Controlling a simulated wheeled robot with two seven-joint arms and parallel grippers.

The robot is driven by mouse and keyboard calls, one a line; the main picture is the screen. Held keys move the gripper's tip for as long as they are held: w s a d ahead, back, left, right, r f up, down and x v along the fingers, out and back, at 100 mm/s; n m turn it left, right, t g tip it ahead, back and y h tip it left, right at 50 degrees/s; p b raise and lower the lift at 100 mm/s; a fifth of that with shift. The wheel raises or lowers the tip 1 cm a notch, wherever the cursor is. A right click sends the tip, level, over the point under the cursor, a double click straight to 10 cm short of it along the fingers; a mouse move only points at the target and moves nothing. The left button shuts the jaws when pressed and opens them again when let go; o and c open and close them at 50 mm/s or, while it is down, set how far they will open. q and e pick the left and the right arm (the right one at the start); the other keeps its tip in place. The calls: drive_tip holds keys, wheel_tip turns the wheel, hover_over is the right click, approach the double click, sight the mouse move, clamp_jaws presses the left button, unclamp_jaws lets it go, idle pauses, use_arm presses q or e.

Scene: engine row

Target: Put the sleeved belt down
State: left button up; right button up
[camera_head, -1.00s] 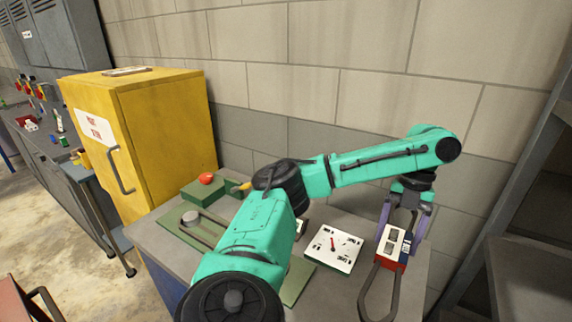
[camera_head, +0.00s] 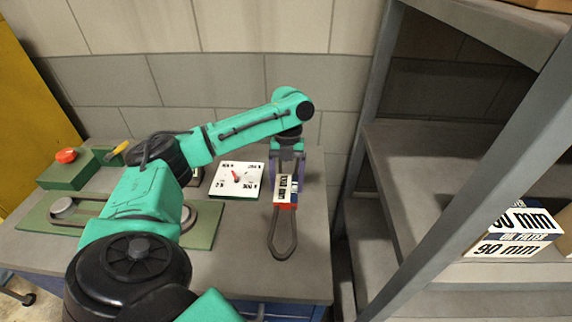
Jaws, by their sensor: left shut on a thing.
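My left gripper (camera_head: 287,171) points down over the right part of the grey workbench (camera_head: 316,240). It is shut on the sleeved belt, a dark loop (camera_head: 283,243) with a red, white and dark printed sleeve (camera_head: 286,190) around its upper part. The sleeve is at the fingers and the loop hangs or lies toward the bench's front. I cannot tell whether the belt touches the bench top. My right gripper does not show.
A white dial gauge plate (camera_head: 237,180) lies left of the belt. A green plate with pulleys (camera_head: 203,222) and a green box with a red button (camera_head: 66,156) are farther left. Grey shelving (camera_head: 425,200) with a filter box (camera_head: 517,232) stands right.

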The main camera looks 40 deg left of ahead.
sight(288, 180)
use_arm(q)
wheel_tip(288, 180, down, 6)
drive_tip(key=shift+r+p, duration=0.2)
drive_tip(key=shift+p, duration=0.15)
drive_tip(key=o, duration=1.5)
drive_tip(key=shift+c, duration=0.2)
drive_tip(key=b+v, duration=0.2)
drive_tip(key=v, duration=0.8)
drive_tip(key=shift+b, duration=0.3)
drive_tip(key=shift+p+v, duration=0.75)
drive_tip(key=shift+v, duration=0.4)
drive_tip(key=shift+s, duration=0.1)
